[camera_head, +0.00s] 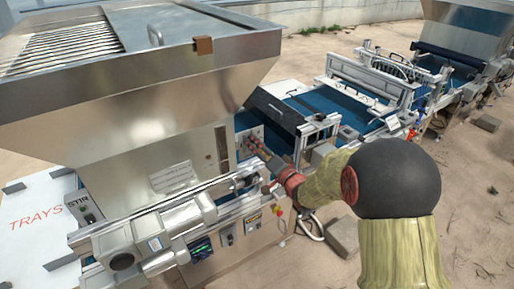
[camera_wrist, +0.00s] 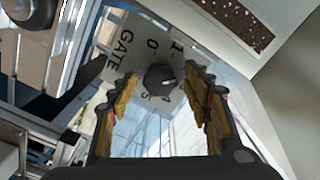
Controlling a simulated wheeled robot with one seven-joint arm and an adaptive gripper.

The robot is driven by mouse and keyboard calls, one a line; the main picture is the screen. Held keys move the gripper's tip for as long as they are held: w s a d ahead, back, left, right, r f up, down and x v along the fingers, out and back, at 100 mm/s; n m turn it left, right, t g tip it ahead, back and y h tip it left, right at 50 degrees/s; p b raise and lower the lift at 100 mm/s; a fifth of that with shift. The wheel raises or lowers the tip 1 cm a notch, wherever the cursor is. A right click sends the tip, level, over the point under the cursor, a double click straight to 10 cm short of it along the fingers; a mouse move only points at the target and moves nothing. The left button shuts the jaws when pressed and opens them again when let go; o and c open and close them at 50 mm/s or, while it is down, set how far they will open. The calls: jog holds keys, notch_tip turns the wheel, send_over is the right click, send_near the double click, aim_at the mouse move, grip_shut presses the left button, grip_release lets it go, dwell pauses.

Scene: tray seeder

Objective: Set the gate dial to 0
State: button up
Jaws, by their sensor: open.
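The gate dial is a dark round knob (camera_wrist: 157,78) on a pale grey plate (camera_wrist: 128,42) lettered GATE, in the wrist view. The numerals 0 and 1 show above the knob, and others show below it. A light mark on the knob seems to point right, away from 0; the numeral there is hidden by a finger. My gripper (camera_wrist: 161,76) is open, its ridged fingertips on either side of the knob in the picture. I cannot tell if they touch it. In the head view my gripper (camera_head: 254,146) is at the small control panel by the hopper, the dial too small to read.
The large metal hopper (camera_head: 140,110) rises left of my gripper. A rail with cylinders (camera_head: 185,218) runs in front below. A blue conveyor (camera_head: 340,104) with frames continues to the right. A white TRAYS surface (camera_head: 38,205) and a STIR switch box (camera_head: 85,213) are at left.

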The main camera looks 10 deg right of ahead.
jog(key=shift+c, duration=0.4)
jog(key=c, duration=1.1)
jog(key=shift+f+n+b, duration=0.15)
jog(key=shift+n+b, duration=7.35)
jog(key=shift+n, duration=1.4)
jog(key=o, duration=1.2)
